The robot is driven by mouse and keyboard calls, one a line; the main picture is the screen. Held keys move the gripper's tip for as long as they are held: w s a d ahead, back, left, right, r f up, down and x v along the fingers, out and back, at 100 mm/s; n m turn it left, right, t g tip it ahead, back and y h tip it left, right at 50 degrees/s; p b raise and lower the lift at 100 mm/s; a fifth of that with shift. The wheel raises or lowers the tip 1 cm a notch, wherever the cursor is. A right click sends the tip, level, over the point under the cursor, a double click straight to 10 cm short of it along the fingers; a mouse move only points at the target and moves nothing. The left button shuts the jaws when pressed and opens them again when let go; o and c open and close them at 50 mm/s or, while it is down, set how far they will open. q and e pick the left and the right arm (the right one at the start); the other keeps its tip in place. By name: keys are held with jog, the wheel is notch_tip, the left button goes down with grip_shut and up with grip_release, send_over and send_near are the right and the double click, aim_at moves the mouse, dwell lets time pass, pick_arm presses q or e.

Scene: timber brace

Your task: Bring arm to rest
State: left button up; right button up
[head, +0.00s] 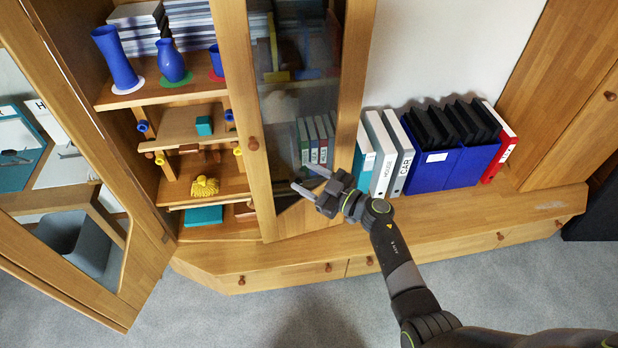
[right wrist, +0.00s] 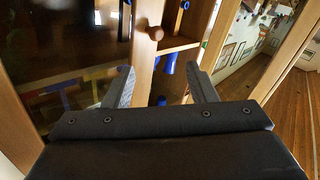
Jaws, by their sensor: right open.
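My right arm comes in from the lower right of the head view. Its gripper (head: 302,177) is open and empty in front of the glass cabinet door (head: 260,200). In the right wrist view the two fingers (right wrist: 162,82) stand apart with nothing between them. The door's round wooden knob (head: 253,144) is left of the fingertips in the head view. It also shows in the right wrist view (right wrist: 155,33), beyond the fingers. I cannot tell whether the fingers touch the door. My left gripper is not in view.
Another glass door (head: 140,250) stands swung out at left. Open shelves between the doors hold blue vases (head: 172,62) and a yellow object (head: 204,187). White binders (head: 381,150), blue boxes (head: 435,168) and a red binder (head: 502,140) stand on the wooden ledge (head: 460,215). Grey carpet is clear below.

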dwell(0.3)
jog(key=s+d+f+m+h+b, duration=0.1)
jog(key=s+d+f+m+h, duration=0.35)
jog(key=f, duration=0.55)
jog(key=s+d+f+m+h, duration=0.2)
jog(key=s+d+f+h, duration=0.3)
jog(key=d+f, duration=0.4)
jog(key=s+d+f+m+h+b, duration=0.1)
jog(key=s+d+f+m+h, duration=0.3)
jog(key=s+f, duration=0.5)
jog(key=s+d+f+m+g, duration=0.1)
jog(key=s+d+f+g, duration=0.2)
jog(key=s+f, duration=0.3)
jog(key=s+d+f+m+g+h+b, duration=0.1)
jog(key=s+f+g, duration=0.3)
jog(key=s, duration=1.3)
jog(key=s+d+f+m+g, duration=0.1)
jog(key=s+d+f+g, duration=0.2)
jog(key=s+f, duration=0.5)
jog(key=s+d, duration=0.1)
jog(key=s, duration=0.2)
jog(key=shift+s+d, duration=0.15)
jog(key=shift+d, duration=0.2)
